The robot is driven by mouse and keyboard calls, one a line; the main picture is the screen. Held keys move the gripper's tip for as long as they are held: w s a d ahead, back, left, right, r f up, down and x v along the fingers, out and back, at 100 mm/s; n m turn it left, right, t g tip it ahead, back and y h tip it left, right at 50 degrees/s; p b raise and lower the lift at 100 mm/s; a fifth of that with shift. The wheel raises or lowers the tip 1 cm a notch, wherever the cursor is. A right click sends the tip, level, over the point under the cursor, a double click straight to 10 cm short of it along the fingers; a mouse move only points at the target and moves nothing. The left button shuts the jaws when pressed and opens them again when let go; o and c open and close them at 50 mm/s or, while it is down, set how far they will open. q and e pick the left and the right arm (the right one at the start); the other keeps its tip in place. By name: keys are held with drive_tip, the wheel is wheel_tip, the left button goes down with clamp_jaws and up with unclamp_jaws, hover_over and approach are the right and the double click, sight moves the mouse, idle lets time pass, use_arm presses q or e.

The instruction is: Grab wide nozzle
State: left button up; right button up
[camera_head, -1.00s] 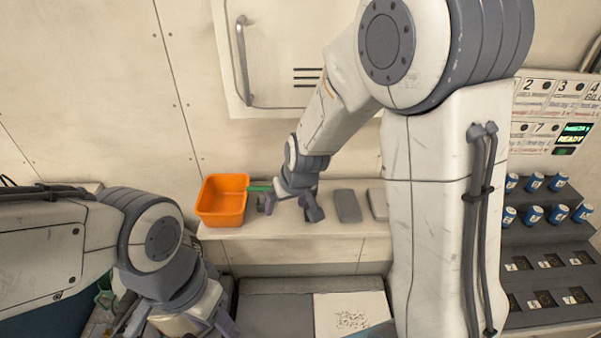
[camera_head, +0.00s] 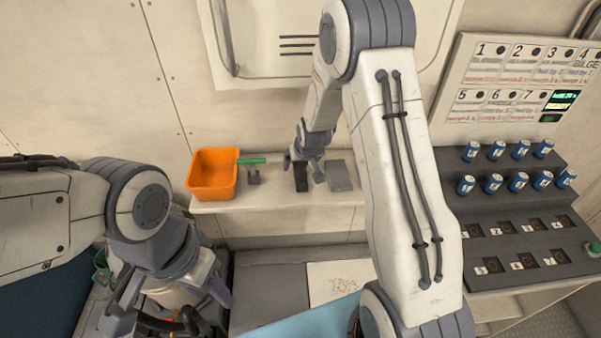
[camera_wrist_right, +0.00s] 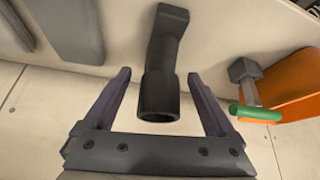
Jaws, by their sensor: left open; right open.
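A dark nozzle (camera_head: 301,180) with a round socket and a bent, flattened end lies on the pale shelf. In the right wrist view the nozzle (camera_wrist_right: 158,92) lies between the two fingers of my right gripper (camera_wrist_right: 158,76), with a gap on each side. In the head view my right gripper (camera_head: 305,166) is open over the shelf at this nozzle. My left gripper (camera_head: 170,298) is open at the lower left, low and away from the shelf.
An orange bin (camera_head: 212,180) stands at the shelf's left end, beside a green-handled grey tool (camera_head: 253,177). A flat grey piece (camera_head: 340,177) lies right of the nozzle. Blue cans (camera_head: 493,183) stand on a dark stepped rack at right. A cabinet door (camera_head: 280,60) is above.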

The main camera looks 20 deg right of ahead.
drive_tip(key=shift+w+f, duration=0.25)
drive_tip(key=shift+f, duration=0.1)
drive_tip(key=c, duration=1.4)
clamp_jaws()
drive_tip(key=shift+r, duration=0.15)
